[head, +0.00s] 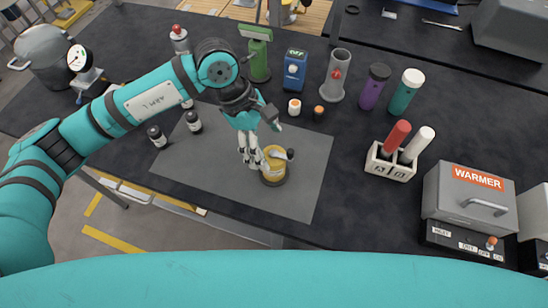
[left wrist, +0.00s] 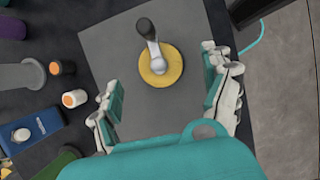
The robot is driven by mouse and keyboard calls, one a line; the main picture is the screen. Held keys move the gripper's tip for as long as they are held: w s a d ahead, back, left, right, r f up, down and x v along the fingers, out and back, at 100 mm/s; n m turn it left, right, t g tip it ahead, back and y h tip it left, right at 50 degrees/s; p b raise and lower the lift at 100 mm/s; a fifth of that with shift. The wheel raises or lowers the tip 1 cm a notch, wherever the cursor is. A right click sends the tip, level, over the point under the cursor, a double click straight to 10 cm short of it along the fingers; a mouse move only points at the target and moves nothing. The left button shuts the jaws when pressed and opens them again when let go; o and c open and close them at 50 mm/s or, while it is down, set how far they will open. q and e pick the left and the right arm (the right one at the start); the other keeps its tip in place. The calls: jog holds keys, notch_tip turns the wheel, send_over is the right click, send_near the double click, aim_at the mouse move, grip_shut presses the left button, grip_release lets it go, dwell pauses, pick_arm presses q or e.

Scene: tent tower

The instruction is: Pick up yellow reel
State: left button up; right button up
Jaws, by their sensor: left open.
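The yellow reel (head: 273,167) stands on the grey mat (head: 310,150), with a dark base under it and a dark-tipped crank handle on top. In the left wrist view the reel (left wrist: 153,75) shows from above as a yellow disc, ahead of the fingers. My left gripper (head: 252,160) is open, pointing down just left of the reel in the head view. In the left wrist view its fingers (left wrist: 161,90) are spread wide with nothing between them. I cannot tell whether a finger touches the reel. My right gripper is not in view.
Two small dark jars (head: 193,122) stand at the mat's left side. An orange-topped jar (head: 319,112), a white jar (head: 294,107) and a blue device (head: 295,70) stand behind it. A white rack (head: 390,162) and a warmer box (head: 470,200) are to the right. The mat's front is clear.

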aim_at(274, 153)
pick_arm(q)
jog(key=shift+p+x, duration=0.3)
jog(key=shift+x, duration=0.95)
jog(key=shift+s+d+f+p, duration=0.1)
jog(key=shift+d+f+p, duration=0.1)
jog(key=shift+p, duration=0.15)
jog(key=p+x, duration=0.2)
jog(key=x, duration=0.1)
jog(key=shift+s+d+f, duration=0.1)
jog(key=shift+d+f, duration=0.25)
jog(key=shift+f, duration=0.4)
jog(key=c, duration=0.9)
jog(key=shift+r, duration=0.1)
grip_shut()
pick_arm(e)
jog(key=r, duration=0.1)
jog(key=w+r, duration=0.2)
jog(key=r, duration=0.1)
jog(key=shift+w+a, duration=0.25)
